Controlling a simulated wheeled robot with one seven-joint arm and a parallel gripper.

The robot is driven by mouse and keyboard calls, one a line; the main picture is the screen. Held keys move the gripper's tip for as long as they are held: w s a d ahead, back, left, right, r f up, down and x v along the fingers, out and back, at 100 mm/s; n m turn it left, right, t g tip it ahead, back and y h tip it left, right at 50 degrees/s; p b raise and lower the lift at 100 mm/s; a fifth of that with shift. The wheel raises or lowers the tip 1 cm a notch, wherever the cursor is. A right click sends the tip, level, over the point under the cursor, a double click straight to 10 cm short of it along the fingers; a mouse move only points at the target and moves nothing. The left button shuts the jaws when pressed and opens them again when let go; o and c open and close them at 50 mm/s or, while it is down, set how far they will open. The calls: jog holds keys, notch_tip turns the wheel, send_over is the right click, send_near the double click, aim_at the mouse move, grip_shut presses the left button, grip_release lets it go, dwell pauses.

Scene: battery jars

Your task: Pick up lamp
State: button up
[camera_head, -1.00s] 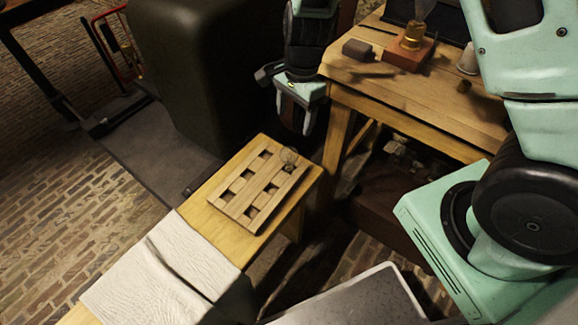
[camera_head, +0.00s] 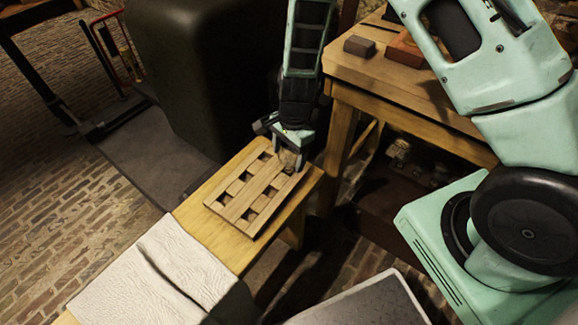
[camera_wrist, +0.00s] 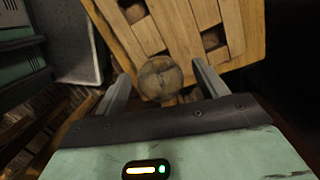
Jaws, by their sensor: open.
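The lamp (camera_wrist: 160,78) is a small round glass bulb at the corner end of a wooden rack (camera_wrist: 235,35) with square holes. In the wrist view it lies between the two open fingers of my gripper (camera_wrist: 160,88), and no finger visibly touches it. In the head view my gripper (camera_head: 290,155) is over the rack's far right end, with the lamp (camera_head: 288,160) partly hidden by it. The rack (camera_head: 237,209) shows several square holes, and no other bulb is seen in them.
The rack lies on a narrow wooden bench (camera_head: 215,240) with a white cloth (camera_head: 150,275). A taller wooden table (camera_head: 400,85) stands to the right with a dark block (camera_head: 360,46) and a reddish block (camera_head: 405,48) on it. A large dark rounded body (camera_head: 200,70) stands behind.

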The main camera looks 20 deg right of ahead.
jog(key=shift+f, duration=0.1)
jog(key=c, duration=1.1)
